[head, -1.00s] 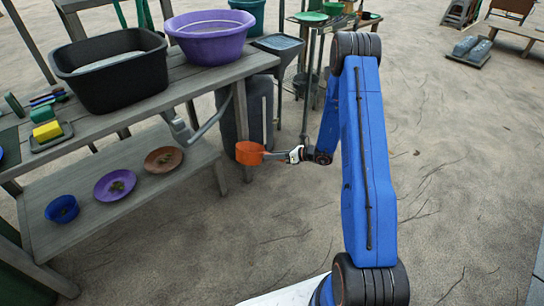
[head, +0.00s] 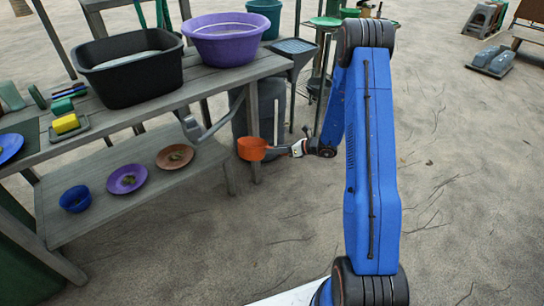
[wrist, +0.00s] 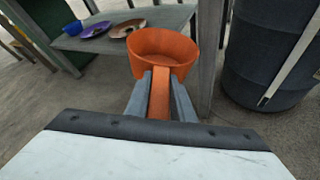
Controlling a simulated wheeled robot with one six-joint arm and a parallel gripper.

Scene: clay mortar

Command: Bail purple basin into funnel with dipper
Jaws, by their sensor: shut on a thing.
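The purple basin (head: 229,45) stands on the top of the wooden bench, towards its right end. A pale surface shows inside its rim, but I cannot tell how full it is. My gripper (head: 291,149) is shut on the handle of the orange dipper (head: 252,149), off the bench's right end and lower than its top. In the wrist view, my gripper (wrist: 160,90) pinches the handle and the dipper's cup (wrist: 163,50) is upright, with no contents visible. A grey square hopper, apparently the funnel (head: 291,47), stands just right of the basin.
A black tub (head: 131,85) stands left of the basin. The lower shelf (head: 100,203) holds a blue bowl (head: 75,199), a purple plate (head: 127,179) and a brown plate (head: 175,157). A dark barrel (wrist: 272,55) is near the dipper.

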